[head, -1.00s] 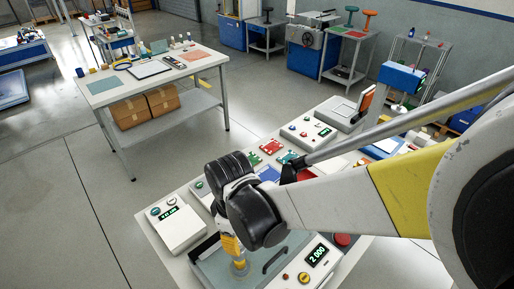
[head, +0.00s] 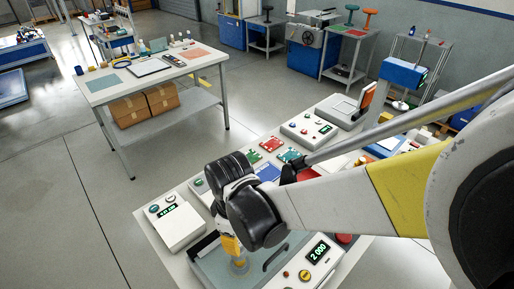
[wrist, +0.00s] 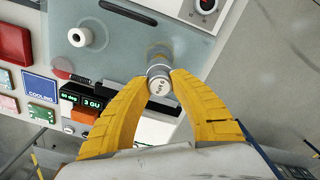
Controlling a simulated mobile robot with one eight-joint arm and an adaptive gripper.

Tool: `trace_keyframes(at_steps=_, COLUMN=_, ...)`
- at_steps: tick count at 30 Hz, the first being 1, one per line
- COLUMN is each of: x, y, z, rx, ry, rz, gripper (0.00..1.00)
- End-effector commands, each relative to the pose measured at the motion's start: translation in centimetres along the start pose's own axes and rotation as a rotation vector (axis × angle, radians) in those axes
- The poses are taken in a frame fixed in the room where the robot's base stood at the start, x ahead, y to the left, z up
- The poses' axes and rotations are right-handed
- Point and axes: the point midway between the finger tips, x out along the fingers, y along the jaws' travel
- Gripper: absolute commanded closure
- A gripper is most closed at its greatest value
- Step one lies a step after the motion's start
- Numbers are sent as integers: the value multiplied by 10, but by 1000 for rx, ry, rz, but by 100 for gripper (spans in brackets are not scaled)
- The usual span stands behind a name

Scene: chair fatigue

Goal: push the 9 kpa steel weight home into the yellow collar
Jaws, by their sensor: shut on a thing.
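My gripper (wrist: 160,92) has yellow fingers and is shut on the steel weight (wrist: 160,83), a short grey cylinder with a small printed label on its light end face. In the wrist view a faint yellowish ring, which looks like the yellow collar (wrist: 158,50), shows just beyond the weight's far end on a clear grey-green panel. The weight overlaps the ring; I cannot tell how deep it sits. In the head view my gripper (head: 236,252) points down over the same panel, its fingertips partly hidden by my wrist.
A white knob (wrist: 87,35) with a ring and a dark handle (wrist: 128,12) stand on the panel. A white box with a display (head: 175,225) is left. The far table (head: 150,75) stands apart.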

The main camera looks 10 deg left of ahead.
Motion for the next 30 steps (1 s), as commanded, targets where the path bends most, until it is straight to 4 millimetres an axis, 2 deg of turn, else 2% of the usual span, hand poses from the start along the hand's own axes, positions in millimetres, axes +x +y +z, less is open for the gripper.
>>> trace_keyframes(at_steps=18, x=15, y=0, z=0, rx=0, ry=0, rz=0, gripper=100)
trace_keyframes(at_steps=19, x=14, y=0, z=0, rx=0, ry=0, rz=0, gripper=65)
trace_keyframes(at_steps=21, x=14, y=0, z=0, rx=0, ry=0, rz=0, gripper=50)
trace_keyframes(at_steps=30, x=13, y=0, z=0, rx=0, ry=0, rz=0, gripper=50)
